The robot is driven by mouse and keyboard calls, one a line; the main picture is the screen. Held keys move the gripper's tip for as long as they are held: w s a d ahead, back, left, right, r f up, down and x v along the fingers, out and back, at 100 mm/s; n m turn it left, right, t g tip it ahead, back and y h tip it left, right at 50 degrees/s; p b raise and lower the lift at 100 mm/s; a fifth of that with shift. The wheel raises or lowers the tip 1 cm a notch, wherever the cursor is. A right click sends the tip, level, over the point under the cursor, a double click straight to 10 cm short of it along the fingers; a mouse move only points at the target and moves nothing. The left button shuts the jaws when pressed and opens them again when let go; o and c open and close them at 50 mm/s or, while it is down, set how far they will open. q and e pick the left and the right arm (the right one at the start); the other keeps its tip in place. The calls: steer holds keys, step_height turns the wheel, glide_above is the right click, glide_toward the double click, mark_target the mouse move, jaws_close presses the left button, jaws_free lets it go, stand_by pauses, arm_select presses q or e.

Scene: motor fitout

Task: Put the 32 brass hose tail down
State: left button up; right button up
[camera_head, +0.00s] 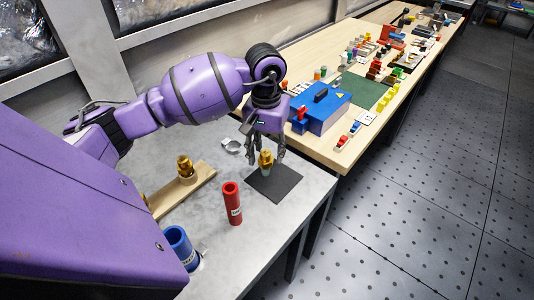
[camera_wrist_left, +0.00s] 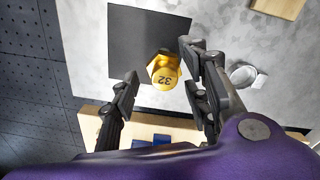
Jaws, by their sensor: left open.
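The brass hose tail (camera_head: 265,161) stands upright on a dark square mat (camera_head: 283,187) on the grey table. In the left wrist view the hose tail (camera_wrist_left: 164,71) shows its yellow end with the number 32, near an edge of the mat (camera_wrist_left: 136,38). My left gripper (camera_head: 266,157) points down over it with its fingers around it. In the left wrist view the gripper (camera_wrist_left: 158,88) is open, and clear gaps show between the fingers and the hose tail. My right gripper is in neither view.
A wooden rack (camera_head: 202,183) holds another brass fitting (camera_head: 185,167). A red cylinder (camera_head: 232,203) stands near the mat, and a blue cup (camera_head: 181,247) stands at the front. A silver clamp ring (camera_head: 232,146) lies behind. A blue box (camera_head: 322,108) sits on the wooden bench.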

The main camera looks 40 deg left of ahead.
arm_select(q)
step_height(320, 180, up, 11)
steer(key=shift+b, duration=0.35)
steer(key=shift+s, duration=0.1)
